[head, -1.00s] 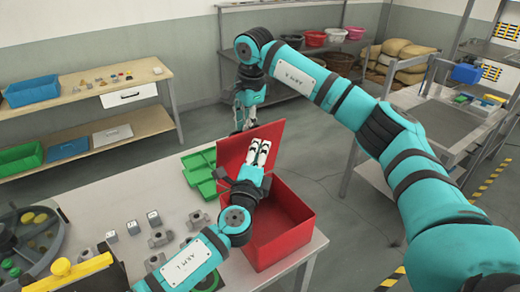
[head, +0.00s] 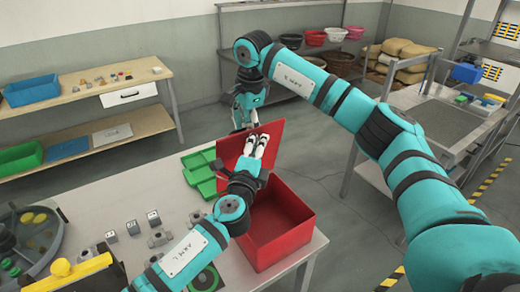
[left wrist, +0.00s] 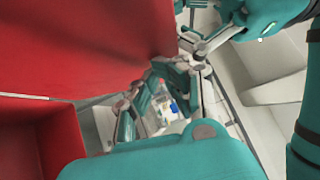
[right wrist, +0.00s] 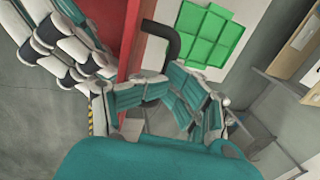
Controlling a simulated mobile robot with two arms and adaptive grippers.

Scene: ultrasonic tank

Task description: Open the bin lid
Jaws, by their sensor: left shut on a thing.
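The red bin (head: 298,233) stands at the right end of the near table, with its inside visible from above.
Green trays (head: 200,172) lie left of the lid. Several grey metal parts (head: 133,228) and a round dark tray (head: 35,235) are on the table's left. My right arm spans above the floor right of the bin. A shelf (head: 95,98) stands at the back left.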

